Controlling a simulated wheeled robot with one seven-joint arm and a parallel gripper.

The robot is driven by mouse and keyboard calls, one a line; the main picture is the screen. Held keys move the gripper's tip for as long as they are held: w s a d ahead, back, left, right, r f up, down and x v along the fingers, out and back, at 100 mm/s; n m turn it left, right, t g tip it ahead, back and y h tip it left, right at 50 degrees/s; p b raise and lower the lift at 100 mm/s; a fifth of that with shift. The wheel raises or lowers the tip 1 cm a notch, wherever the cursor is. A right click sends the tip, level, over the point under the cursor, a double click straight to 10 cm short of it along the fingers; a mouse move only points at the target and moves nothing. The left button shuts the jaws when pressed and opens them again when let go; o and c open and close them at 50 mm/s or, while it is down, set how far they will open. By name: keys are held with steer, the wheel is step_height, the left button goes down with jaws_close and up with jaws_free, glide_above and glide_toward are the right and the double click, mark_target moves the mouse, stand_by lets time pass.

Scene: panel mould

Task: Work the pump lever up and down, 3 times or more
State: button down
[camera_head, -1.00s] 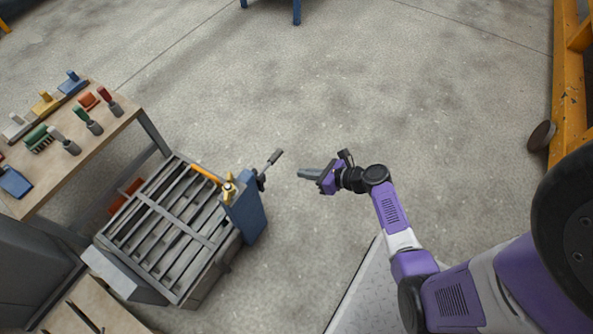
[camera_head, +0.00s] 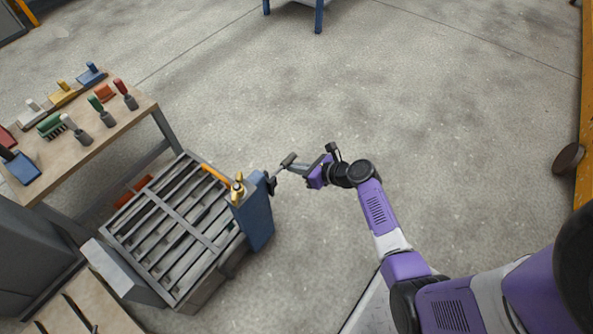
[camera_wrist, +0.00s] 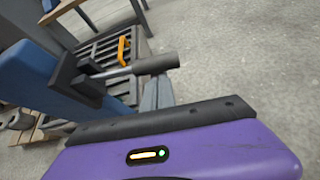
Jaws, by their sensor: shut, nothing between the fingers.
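The pump lever (camera_head: 289,160) is a thin rod with a dark grip, sticking up and to the right from the blue pump housing (camera_head: 254,218). In the wrist view the lever's grip (camera_wrist: 156,64) crosses just in front of my fingers, and the blue housing (camera_wrist: 40,72) is at left. My gripper (camera_head: 302,168) is shut and empty, with its fingertips right beside the lever's grip. In the wrist view the grey fingers of my gripper (camera_wrist: 157,94) show partly behind the grip. I cannot tell whether they touch it.
The slatted grey panel mould (camera_head: 170,232) with an orange handle (camera_head: 216,174) stands left of the pump. A workbench (camera_head: 140,108) with brushes and tools is at upper left. An orange frame (camera_head: 586,120) is at far right. The floor beyond my gripper is clear.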

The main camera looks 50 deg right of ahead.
mark_target(294, 158)
stand_by(0.3)
step_height(294, 158, up, 4)
steer(key=n+h+p, duration=0.1)
steer(key=p, duration=0.1)
steer(key=n+h+p, duration=0.1)
steer(key=p, duration=0.2)
steer(key=shift+d+f, duration=0.1)
steer(key=shift+f, duration=0.1)
steer(key=shift+a+r+n+h+p, duration=0.2)
steer(key=shift+r+n+h+p, duration=0.25)
steer(key=shift+r+p, duration=0.4)
steer(key=shift+a+r+n+h+p, duration=0.15)
steer(key=shift+r+n+h+p, duration=0.25)
steer(key=shift+r+p, duration=0.45)
steer(key=shift+f, duration=0.15)
steer(key=f+b, duration=0.1)
steer(key=d+f+b, duration=0.1)
steer(key=f+b, duration=0.1)
steer(key=shift+s+d+f, duration=0.3)
steer(key=shift+d+f, duration=0.05)
steer(key=p+v, duration=0.3)
steer(key=v, duration=0.7)
steer(key=shift+s+p, duration=0.15)
steer(key=shift+p, duration=0.2)
